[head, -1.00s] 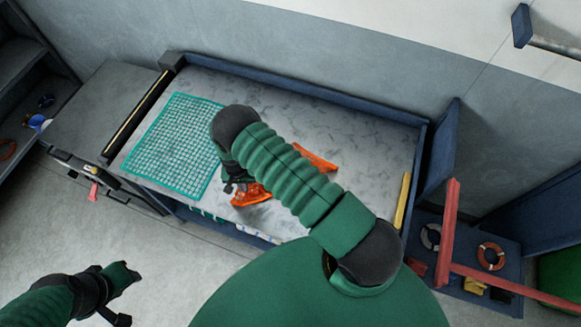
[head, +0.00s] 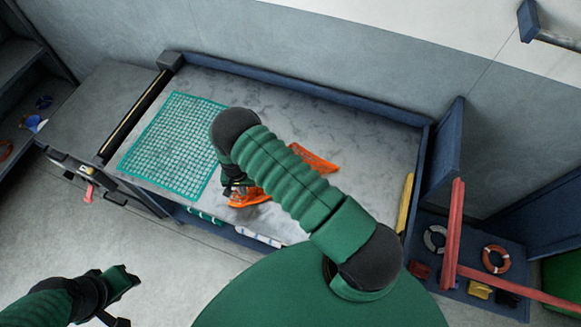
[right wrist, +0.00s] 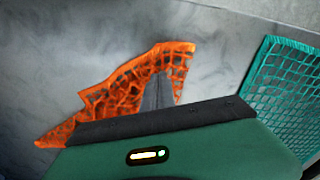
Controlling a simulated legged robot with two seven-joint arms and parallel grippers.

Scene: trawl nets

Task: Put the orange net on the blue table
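The orange net (head: 316,157) lies on the grey top of the blue-edged table (head: 370,165), and my right arm hides its middle. A second part of it shows beside my right gripper (head: 235,188), left of the arm. In the right wrist view the net (right wrist: 105,92) spreads around a dark grey finger, with its lower edge hidden by my gripper's body. Whether the fingers are closed on the net cannot be told. My left gripper (head: 124,298) is at the lower left over the floor, fingers apart and empty.
A teal net (head: 175,145) lies flat on the table's left part, and also shows in the right wrist view (right wrist: 285,95). A yellow bar (head: 405,202) is at the table's right edge. Red bars (head: 453,235) and an orange ring (head: 495,258) are at the right. The table's back is clear.

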